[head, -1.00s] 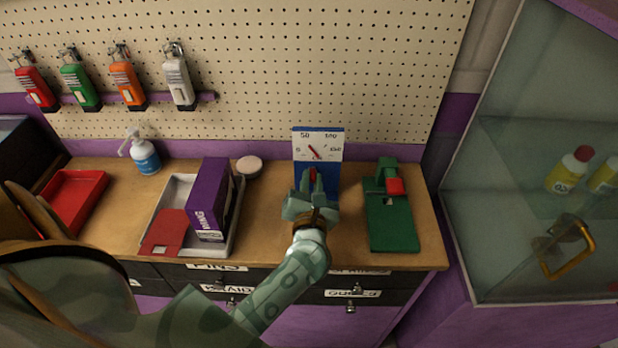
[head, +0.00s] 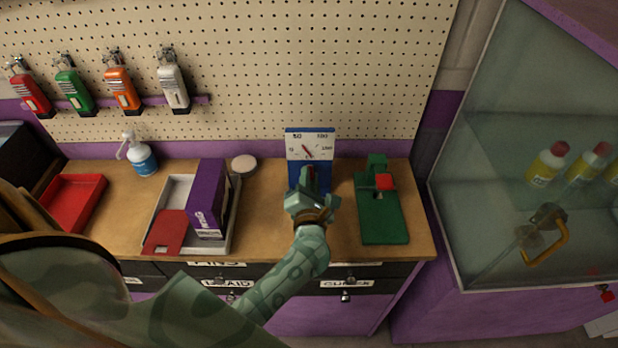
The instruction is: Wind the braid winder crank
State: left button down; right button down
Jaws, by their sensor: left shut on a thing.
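A blue box with a white dial face and red needle (head: 308,150) stands upright at the back of the bench. My left gripper (head: 309,188) is in front of its lower part, shut on a small red part there. The gripper hides most of that part and the lower box. A green device (head: 380,220) with a flat base and upright post stands to the right, with a red block (head: 384,181) near its top. I cannot tell for sure which of the two is the braid winder. My right gripper is not in view.
A grey tray (head: 161,205) with a purple box (head: 209,200) and red card is left of my gripper. A glass cabinet (head: 490,190) is at right.

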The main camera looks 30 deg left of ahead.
pick_arm(q)
jog(key=c, duration=1.4)
grip_release()
jog(key=shift+o, duration=0.2)
jog(key=p+v, duration=0.1)
jog(key=v, duration=0.6)
jog(key=shift+s+d, duration=0.2)
jog(key=shift+s, duration=0.05)
jog(key=shift+f, duration=0.1)
